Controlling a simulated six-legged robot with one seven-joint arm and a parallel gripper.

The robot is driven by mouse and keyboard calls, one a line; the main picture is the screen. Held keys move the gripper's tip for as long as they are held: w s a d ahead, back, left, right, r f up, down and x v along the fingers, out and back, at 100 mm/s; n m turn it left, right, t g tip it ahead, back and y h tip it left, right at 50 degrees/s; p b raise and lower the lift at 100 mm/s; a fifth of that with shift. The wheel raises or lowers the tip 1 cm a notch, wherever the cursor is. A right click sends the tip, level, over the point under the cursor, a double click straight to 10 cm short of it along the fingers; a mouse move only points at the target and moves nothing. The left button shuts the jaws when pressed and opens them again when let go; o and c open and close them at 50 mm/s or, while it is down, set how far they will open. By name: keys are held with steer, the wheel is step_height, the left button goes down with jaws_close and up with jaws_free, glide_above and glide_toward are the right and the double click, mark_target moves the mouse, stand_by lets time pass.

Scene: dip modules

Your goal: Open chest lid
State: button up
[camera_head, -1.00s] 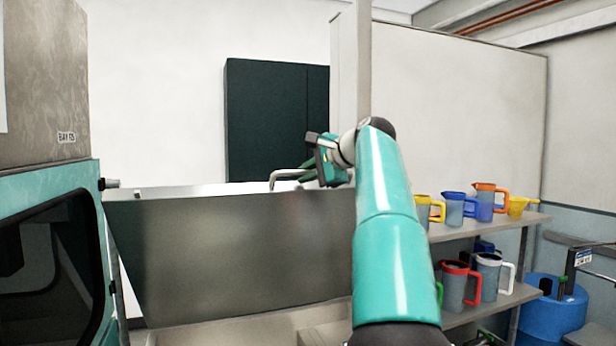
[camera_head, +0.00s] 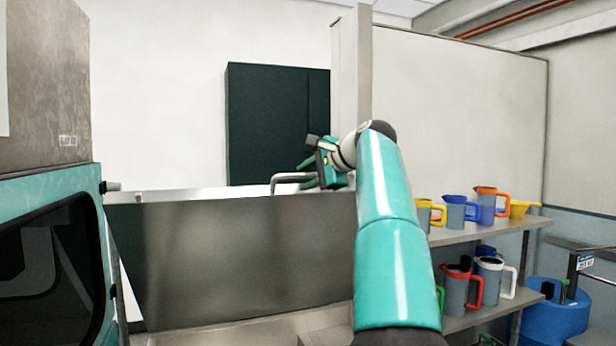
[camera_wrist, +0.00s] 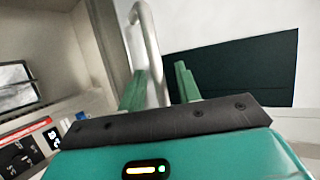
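The chest lid (camera_head: 230,262) is a broad brushed-steel panel, standing steeply raised in the head view. A grey bar handle (camera_head: 292,178) rises from its top edge and also shows in the wrist view (camera_wrist: 152,45). My gripper (camera_head: 308,172) is at the right end of this handle. In the wrist view the two green fingers of my gripper (camera_wrist: 160,82) stand apart, with the handle bar between them. The lid's hinge is not clearly visible.
A teal-framed machine with a dark window (camera_head: 50,270) stands close at the left. Shelves (camera_head: 490,236) with several colored jugs stand at the right, beside a blue drum (camera_head: 550,318). A dark cabinet (camera_head: 265,125) is behind the lid.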

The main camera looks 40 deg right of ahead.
steer(key=v, duration=1.3)
steer(key=shift+s, duration=0.4)
steer(key=shift+d+r, duration=0.1)
steer(key=s+a+f+n+g, duration=0.15)
steer(key=a+f+n, duration=0.25)
steer(key=a+f, duration=0.55)
steer(key=s+a+f+n+g, duration=0.1)
steer(key=a+f+n+g, duration=0.2)
steer(key=a+f, duration=0.7)
steer(key=s+a+f+n+g+h, duration=0.1)
steer(key=s+a+f+n, duration=0.4)
steer(key=f, duration=0.7)
steer(key=s+a+f+n+g, duration=0.2)
steer(key=s+a+f+n, duration=0.4)
steer(key=s+a+f, duration=0.3)
step_height(320, 180, down, 3)
steer(key=shift+s+f+h, duration=0.1)
steer(key=shift+s+h, duration=0.3)
steer(key=shift+s, duration=0.4)
